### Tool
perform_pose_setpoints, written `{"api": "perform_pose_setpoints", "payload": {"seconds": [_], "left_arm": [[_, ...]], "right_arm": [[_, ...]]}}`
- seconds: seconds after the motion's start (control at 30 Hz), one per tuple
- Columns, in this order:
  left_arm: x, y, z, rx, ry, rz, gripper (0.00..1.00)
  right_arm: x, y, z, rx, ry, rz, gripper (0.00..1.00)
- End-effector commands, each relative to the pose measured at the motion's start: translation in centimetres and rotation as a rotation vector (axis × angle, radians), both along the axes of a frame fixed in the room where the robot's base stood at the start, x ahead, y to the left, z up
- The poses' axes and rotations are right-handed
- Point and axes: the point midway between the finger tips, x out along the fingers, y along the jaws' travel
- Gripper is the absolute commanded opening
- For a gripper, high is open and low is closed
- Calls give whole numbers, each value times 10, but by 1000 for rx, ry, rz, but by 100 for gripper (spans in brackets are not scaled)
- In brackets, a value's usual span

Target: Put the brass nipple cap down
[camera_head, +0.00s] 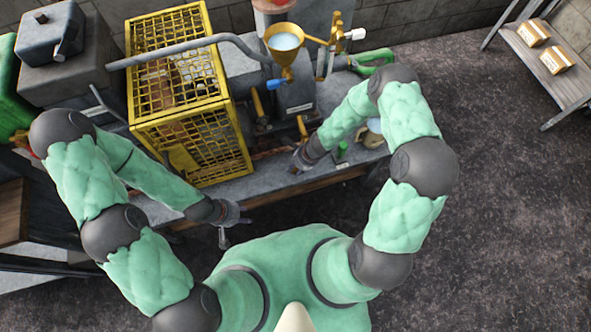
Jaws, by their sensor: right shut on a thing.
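My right gripper (296,160) is low over the front part of the grey bench, just right of the yellow cage. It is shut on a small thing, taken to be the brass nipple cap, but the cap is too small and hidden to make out. My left gripper (233,231) hangs in front of the bench's front edge, below the cage. Its fingers look spread apart, with nothing visible between them.
The bench (262,190) carries a yellow mesh cage (185,95), a brass funnel cup (285,45) with pale liquid, and a blue-handled valve (277,83). A small green object (341,152) and a jar (372,138) stand right of my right gripper. A shelf with boxes (555,60) is far right.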

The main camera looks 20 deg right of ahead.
Motion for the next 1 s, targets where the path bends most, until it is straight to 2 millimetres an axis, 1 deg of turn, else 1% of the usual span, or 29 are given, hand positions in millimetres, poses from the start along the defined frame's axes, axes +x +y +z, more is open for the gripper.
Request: {"api": "perform_pose_setpoints", "payload": {"seconds": [0.17, 0.3, 0.37, 0.63, 0.73, 0.77, 0.8, 1.0], "left_arm": [[0, 0, -1, 0, 0, 0, 40], [0, 0, -16, 0, 0, 0, 40], [0, 0, -19, 0, 0, 0, 40], [0, 0, -18, 0, 0, 0, 40], [0, 0, -20, 0, 0, 0, 40], [0, 0, -20, 0, 0, 0, 40], [0, 0, -19, 0, 0, 0, 40], [0, 0, -19, 0, 0, 0, 40]], "right_arm": [[4, -1, -6, 0, 0, 0, 0], [4, 0, -30, 1, 2, -2, 0], [4, 0, -36, 0, 1, -1, 0], [4, -1, -36, 0, -1, 0, 0], [4, -1, -38, 0, -1, 0, 0], [4, -1, -38, 0, 0, 0, 36], [4, -1, -37, 0, 0, 0, 40], [4, 0, -37, 0, 0, 0, 40]]}}
